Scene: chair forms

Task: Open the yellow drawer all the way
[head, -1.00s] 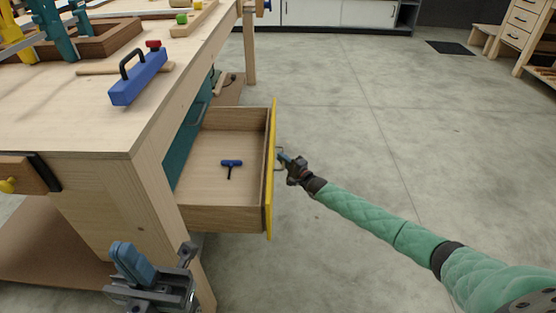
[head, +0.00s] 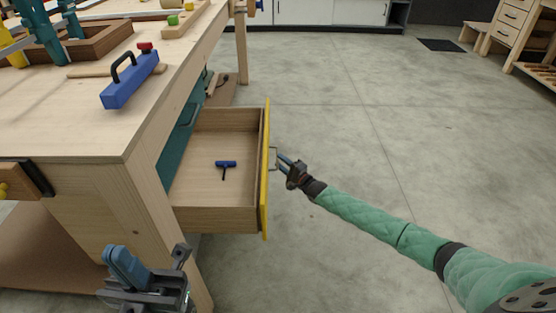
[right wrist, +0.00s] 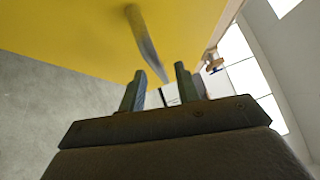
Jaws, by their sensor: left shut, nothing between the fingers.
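The yellow-fronted drawer (head: 265,185) is pulled far out of the bench's right side, with wooden walls and a blue T-shaped tool (head: 226,164) lying in it. A metal handle (head: 273,158) stands out from its front. My right gripper (head: 282,158) is just right of the handle. In the right wrist view its two fingers (right wrist: 160,88) are apart, with the handle (right wrist: 146,42) ahead of their tips and nothing clearly held. The yellow front (right wrist: 75,35) fills the upper left there. My left gripper (head: 122,264) is shut and empty, low beside the bench's near leg.
The wooden workbench (head: 95,125) carries a blue block with a black handle (head: 131,80) and other tools. The concrete floor (head: 370,130) to the right is clear.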

